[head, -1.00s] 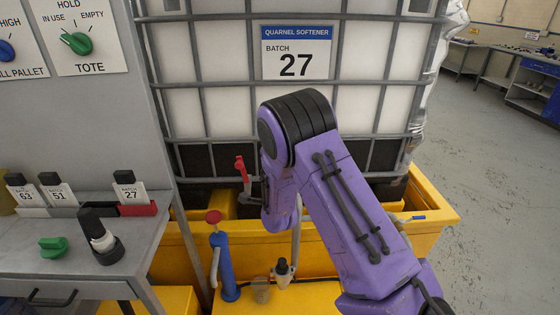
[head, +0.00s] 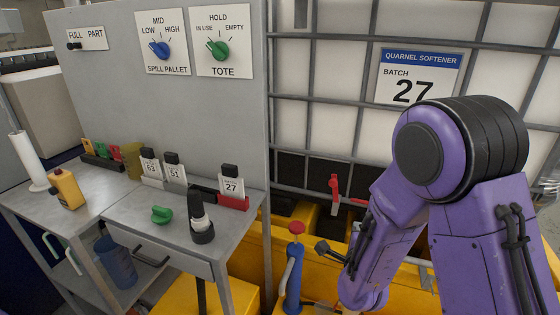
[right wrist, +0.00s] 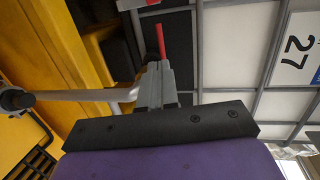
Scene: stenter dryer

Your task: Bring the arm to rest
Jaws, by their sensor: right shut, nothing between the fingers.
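My right arm, in purple, fills the right of the head view, bent with its elbow high and its forearm hanging down. My left gripper is not in view.
The caged tote with the batch 27 sign (head: 412,85) stands behind the arm, over a yellow spill pallet (head: 245,290). A panel (head: 330,20) has selector knobs.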

